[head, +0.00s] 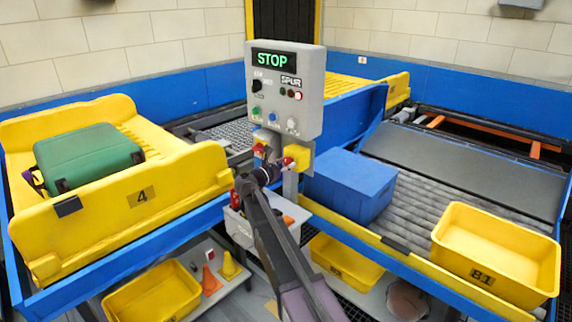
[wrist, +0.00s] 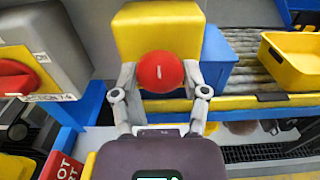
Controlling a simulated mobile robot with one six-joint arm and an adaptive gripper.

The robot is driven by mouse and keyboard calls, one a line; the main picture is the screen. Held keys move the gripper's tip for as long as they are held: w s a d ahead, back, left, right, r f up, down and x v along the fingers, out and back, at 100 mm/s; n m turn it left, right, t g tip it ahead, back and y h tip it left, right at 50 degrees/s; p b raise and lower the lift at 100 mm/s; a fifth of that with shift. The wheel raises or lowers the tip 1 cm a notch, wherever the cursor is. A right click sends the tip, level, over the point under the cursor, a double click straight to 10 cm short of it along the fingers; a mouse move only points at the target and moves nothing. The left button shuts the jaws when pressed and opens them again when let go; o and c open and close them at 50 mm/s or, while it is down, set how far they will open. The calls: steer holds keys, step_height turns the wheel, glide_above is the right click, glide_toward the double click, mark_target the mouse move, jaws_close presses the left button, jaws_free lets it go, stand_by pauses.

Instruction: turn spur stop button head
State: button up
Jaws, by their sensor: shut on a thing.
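The red stop button head (wrist: 160,72) sits on a yellow box (wrist: 158,25) and carries a short white mark that stands upright in the wrist view. In the head view the red button head (head: 290,161) shows small on its yellow box (head: 300,153), below the grey control panel (head: 284,90). The panel has a SPUR label and a green STOP display. My gripper (wrist: 160,80) is shut on the button head, one finger on each side. In the head view my gripper (head: 272,170) is dark and partly covers the area below the panel.
A grey box with a red rotary handle (wrist: 12,77) stands close left in the wrist view. A blue box (head: 350,185) and a yellow tote (head: 495,255) rest on the right rollers. A yellow tray (head: 180,180) with a green suitcase (head: 88,153) stands left.

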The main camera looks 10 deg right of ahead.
steer(key=shift+m, duration=0.4)
steer(key=m, duration=0.2)
steer(key=shift+m, duration=0.3)
steer(key=shift+w+m, duration=0.1)
steer(key=shift+m, duration=1.8)
steer(key=o, duration=1.2)
steer(key=shift+c, duration=0.2)
steer(key=v, duration=1.2)
